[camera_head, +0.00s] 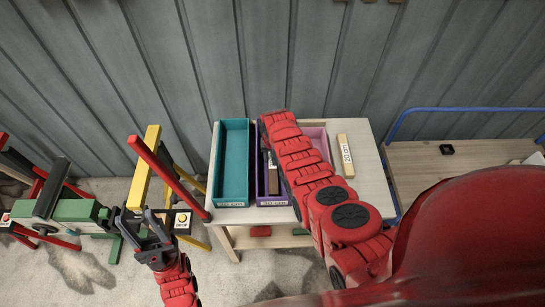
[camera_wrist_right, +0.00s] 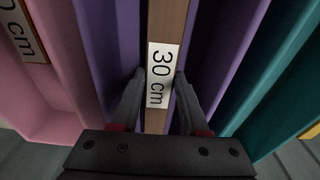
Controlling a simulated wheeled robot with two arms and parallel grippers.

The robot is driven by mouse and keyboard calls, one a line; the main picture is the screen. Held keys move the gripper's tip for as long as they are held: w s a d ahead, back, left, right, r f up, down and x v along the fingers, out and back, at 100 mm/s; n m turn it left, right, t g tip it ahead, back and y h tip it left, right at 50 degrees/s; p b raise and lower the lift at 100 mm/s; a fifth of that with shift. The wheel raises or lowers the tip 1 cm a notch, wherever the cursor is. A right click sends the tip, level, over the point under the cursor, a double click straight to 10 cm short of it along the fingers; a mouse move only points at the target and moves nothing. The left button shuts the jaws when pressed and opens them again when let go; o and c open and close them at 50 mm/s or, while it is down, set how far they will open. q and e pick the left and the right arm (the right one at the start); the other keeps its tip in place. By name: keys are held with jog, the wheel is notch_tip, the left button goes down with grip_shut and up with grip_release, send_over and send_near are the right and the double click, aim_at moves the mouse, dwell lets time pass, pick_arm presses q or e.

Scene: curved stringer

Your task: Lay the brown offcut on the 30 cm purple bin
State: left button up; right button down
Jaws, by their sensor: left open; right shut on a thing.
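The purple bin (camera_head: 285,200) stands on the table between a teal bin and a pink bin; its front label looks like 30 cm. My right gripper (camera_wrist_right: 158,85) is shut on the brown offcut (camera_wrist_right: 156,122), a strip with a white 30 cm label. In the head view the offcut (camera_head: 272,181) shows inside the purple bin's outline, partly hidden by my right arm. In the wrist view purple walls lie on both sides of it; I cannot tell whether it touches the bin floor. My left gripper (camera_head: 148,220) is open and empty, left of the table.
The teal bin (camera_head: 234,160) is on the left, the pink bin (camera_head: 318,140) on the right. A pale 20 cm offcut (camera_head: 345,156) lies on the table (camera_head: 366,165). A yellow-and-red stand (camera_head: 153,160) and a green machine (camera_head: 75,211) stand left. A blue-railed bench (camera_head: 430,165) is right.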

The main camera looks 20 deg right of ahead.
jog(key=shift+f, duration=0.1)
jog(key=shift+c, duration=2.1)
grip_release()
